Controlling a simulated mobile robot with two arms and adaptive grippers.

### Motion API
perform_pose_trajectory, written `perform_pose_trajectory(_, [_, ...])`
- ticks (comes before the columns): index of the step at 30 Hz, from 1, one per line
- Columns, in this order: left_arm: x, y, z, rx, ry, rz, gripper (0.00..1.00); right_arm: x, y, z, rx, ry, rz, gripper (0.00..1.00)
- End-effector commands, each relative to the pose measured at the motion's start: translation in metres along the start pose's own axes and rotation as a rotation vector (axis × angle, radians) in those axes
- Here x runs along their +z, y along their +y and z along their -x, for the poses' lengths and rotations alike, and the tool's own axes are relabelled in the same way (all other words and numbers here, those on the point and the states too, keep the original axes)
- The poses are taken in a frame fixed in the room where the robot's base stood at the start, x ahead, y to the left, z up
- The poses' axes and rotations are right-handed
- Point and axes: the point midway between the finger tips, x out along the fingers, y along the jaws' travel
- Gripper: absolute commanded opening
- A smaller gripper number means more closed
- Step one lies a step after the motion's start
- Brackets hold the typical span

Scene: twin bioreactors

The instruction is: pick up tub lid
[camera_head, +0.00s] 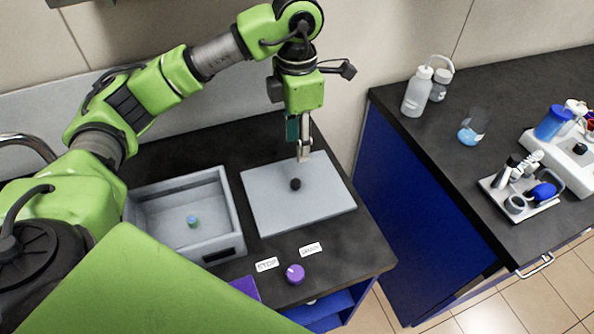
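The tub lid (271,213) is a flat grey plate with a small black knob (295,184) near its middle. It lies on the dark counter, to the right of the open grey tub (236,222). My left gripper (304,157) points down at the lid's back edge, behind the knob in the picture. I see its fingers edge-on, so I cannot tell whether they are open or shut, or how high they are above the lid. The knob shows clear of the fingers. My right gripper is not in view.
A small blue-green piece (192,221) sits on the tub floor. A purple knob (295,273) and two white labels (267,264) are at the counter's front. Beyond a gap, another counter holds a white bottle (417,93), a flask (470,133) and a tool tray (522,190).

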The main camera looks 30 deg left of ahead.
Motion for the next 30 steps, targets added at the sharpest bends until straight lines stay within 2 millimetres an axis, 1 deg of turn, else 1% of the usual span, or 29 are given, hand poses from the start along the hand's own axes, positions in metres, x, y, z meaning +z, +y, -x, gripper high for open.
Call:
perform_pose_trajectory(1, [-0.001, 0.0, -0.007, -0.002, 0.006, 0.0, 0.37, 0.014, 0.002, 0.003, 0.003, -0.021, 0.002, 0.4])
perform_pose_trajectory(3, [-0.002, -0.001, -0.019, -0.003, 0.007, 0.0, 0.37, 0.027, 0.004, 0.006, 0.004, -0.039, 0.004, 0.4])
perform_pose_trajectory(7, [-0.002, 0.0, -0.045, -0.003, 0.007, 0.001, 0.37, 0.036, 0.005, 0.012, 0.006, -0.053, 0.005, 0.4])
perform_pose_trajectory(9, [-0.002, -0.001, -0.058, -0.003, 0.006, 0.001, 0.37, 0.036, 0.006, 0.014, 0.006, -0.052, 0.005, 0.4])
perform_pose_trajectory(12, [-0.001, 0.0, -0.072, -0.002, 0.004, 0.001, 0.37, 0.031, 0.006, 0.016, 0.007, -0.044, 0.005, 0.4])
perform_pose_trajectory(17, [-0.001, 0.0, -0.082, 0.0, 0.003, 0.0, 0.37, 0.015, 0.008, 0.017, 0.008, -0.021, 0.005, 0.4])
perform_pose_trajectory(21, [-0.004, 0.0, -0.097, -0.002, 0.006, 0.001, 0.37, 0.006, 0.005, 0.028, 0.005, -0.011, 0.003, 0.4])
perform_pose_trajectory(24, [-0.005, 0.0, -0.113, -0.003, 0.006, 0.001, 0.37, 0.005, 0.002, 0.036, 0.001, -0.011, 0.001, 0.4])
perform_pose_trajectory(25, [-0.004, 0.0, -0.118, -0.003, 0.006, 0.0, 0.37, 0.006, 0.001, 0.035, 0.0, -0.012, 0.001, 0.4])
perform_pose_trajectory(27, [-0.003, 0.0, -0.126, -0.001, 0.003, 0.001, 0.37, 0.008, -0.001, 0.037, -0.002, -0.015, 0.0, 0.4])
perform_pose_trajectory(30, [-0.003, 0.0, -0.133, -0.001, 0.003, 0.0, 0.37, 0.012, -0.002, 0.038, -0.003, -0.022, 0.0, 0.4])
